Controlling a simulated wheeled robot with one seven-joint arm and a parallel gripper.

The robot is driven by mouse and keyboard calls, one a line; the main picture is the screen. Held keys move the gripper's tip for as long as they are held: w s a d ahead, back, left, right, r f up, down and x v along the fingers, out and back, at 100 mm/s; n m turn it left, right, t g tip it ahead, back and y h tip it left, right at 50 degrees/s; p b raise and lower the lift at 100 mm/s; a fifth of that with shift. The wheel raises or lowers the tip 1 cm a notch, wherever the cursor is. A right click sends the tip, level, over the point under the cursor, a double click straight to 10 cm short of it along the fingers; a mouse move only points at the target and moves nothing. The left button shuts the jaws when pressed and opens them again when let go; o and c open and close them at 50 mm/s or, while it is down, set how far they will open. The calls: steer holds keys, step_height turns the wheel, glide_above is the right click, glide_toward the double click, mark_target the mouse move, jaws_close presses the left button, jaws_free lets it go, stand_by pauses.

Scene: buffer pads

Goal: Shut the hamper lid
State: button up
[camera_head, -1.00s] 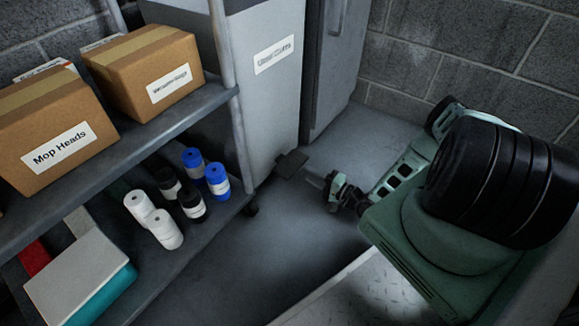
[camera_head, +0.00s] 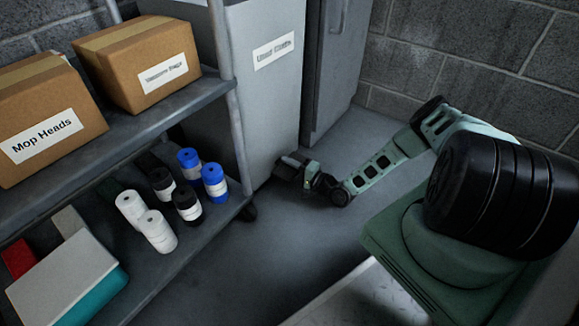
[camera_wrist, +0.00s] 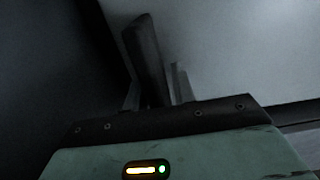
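A tall grey hamper (camera_head: 270,85) with a white label, its print blurred, stands behind the shelf rack. Its top is cut off by the upper picture edge, so the lid's position is hidden. A dark flat pedal (camera_head: 288,163) sticks out low at the hamper's base, partly covered by my gripper (camera_head: 292,168). My gripper is low by the floor, reaching to the pedal. In the wrist view, a dark slab that looks like the pedal (camera_wrist: 148,60) lies between my spread fingers (camera_wrist: 155,90). I cannot tell if they touch it.
A shelf rack at left holds cardboard boxes (camera_head: 50,115), white, black and blue rolls (camera_head: 160,231), and a teal-and-white box (camera_head: 65,275). A grey cabinet (camera_head: 332,60) stands right of the hamper. Block walls close off the back; the floor (camera_head: 250,265) in front is clear.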

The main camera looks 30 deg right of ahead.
jaws_close()
steer(key=shift+f+b, duration=0.45)
steer(key=shift+b, duration=0.5)
steer(key=shift+t+b, duration=0.5)
steer(key=shift+b, duration=0.15)
steer(key=shift+r, duration=0.15)
steer(key=shift+o, duration=1.5)
jaws_free()
steer(key=shift+r, duration=0.1)
